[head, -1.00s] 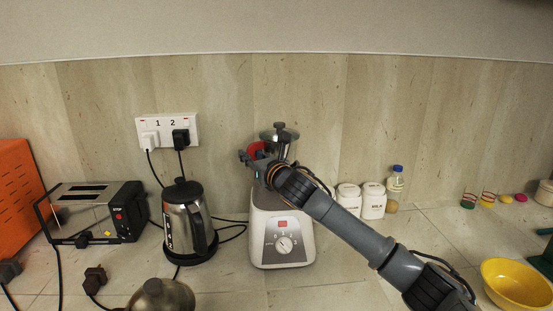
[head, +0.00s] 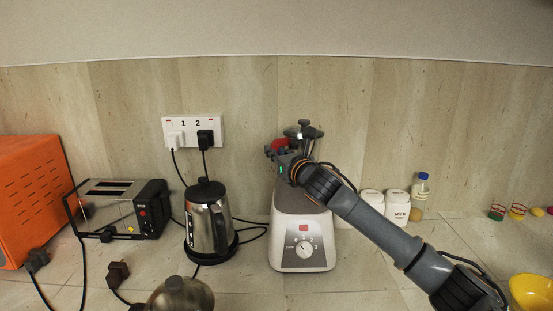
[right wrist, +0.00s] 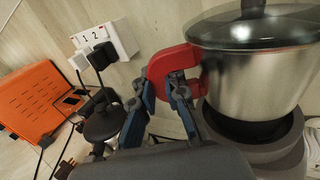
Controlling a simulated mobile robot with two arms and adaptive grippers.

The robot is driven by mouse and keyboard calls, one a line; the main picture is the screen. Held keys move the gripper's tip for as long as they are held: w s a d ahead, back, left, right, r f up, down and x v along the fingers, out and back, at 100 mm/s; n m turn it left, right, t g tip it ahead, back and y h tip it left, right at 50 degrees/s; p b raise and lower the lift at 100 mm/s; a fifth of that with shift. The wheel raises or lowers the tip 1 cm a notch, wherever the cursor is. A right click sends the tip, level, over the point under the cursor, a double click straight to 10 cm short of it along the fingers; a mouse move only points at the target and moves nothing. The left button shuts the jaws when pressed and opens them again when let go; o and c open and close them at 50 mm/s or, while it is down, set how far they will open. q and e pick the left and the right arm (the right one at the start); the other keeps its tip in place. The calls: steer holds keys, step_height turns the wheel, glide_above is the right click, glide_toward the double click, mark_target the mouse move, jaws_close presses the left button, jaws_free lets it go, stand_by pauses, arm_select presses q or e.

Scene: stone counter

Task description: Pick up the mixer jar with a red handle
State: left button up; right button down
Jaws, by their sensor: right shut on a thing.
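The mixer jar (right wrist: 250,75) is a metal pot with a dark-rimmed lid and a red handle (right wrist: 156,68). In the head view the jar (head: 307,146) stands over the white mixer base (head: 303,258), mostly behind my gripper and arm. My right gripper (head: 280,151) is shut on the red handle, at the jar's left side. In the right wrist view the fingers (right wrist: 162,90) are around the handle's lower part. The jar's dark bottom is at the grey top of the base; I cannot tell whether it is lifted. My left gripper is not in view.
A kettle (head: 208,222) stands left of the mixer, with a toaster (head: 120,212) and an orange box (head: 30,200) further left. White jars (head: 397,206) and a bottle (head: 420,190) stand right of it. A yellow bowl (head: 532,294) is at the right edge.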

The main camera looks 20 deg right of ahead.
steer(key=s+a+r, duration=0.3)
steer(key=s+r, duration=0.8)
steer(key=s, duration=0.2)
steer(key=shift+s+r, duration=0.2)
steer(key=shift+s, duration=0.2)
steer(key=shift+a+b, duration=0.15)
steer(key=shift+b, duration=0.15)
